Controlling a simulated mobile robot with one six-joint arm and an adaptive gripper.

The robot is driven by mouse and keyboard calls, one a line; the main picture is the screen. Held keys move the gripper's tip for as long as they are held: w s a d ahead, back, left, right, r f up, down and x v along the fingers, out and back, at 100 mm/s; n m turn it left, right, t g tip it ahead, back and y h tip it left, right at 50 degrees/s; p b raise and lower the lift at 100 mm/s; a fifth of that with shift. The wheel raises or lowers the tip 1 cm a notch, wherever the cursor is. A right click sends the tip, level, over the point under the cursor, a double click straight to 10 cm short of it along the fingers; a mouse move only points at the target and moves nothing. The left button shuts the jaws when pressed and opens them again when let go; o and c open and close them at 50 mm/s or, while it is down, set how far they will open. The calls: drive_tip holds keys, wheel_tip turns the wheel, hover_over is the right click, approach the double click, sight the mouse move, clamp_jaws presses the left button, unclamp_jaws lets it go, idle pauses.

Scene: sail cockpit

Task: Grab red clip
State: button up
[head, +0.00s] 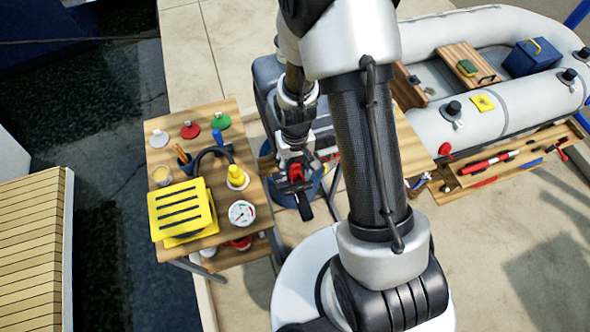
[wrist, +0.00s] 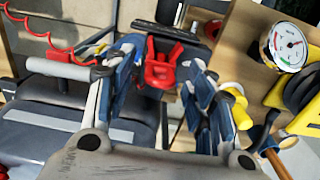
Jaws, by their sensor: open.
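A red clip (wrist: 161,70) shows in the middle of the wrist view, in the space between the two fingers of my gripper (wrist: 163,85). The fingers stand apart on either side of it, and I see no clear contact. A dark bar lies just beyond the clip. In the head view my gripper (head: 294,178) is beside the right edge of the wooden table, with the red clip (head: 297,171) showing at its fingers. The fingers partly hide the clip there.
The wooden table (head: 160,198) holds a yellow slotted case (head: 181,208), a pressure gauge (head: 242,213), a yellow-and-white fitting (head: 237,178) and several coloured discs. A grey inflatable boat (head: 480,125) and a tool shelf are at the right.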

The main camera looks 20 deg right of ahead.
drive_tip(key=shift+c, duration=0.4)
drive_tip(key=c, duration=0.9)
drive_tip(key=shift+r, duration=0.1)
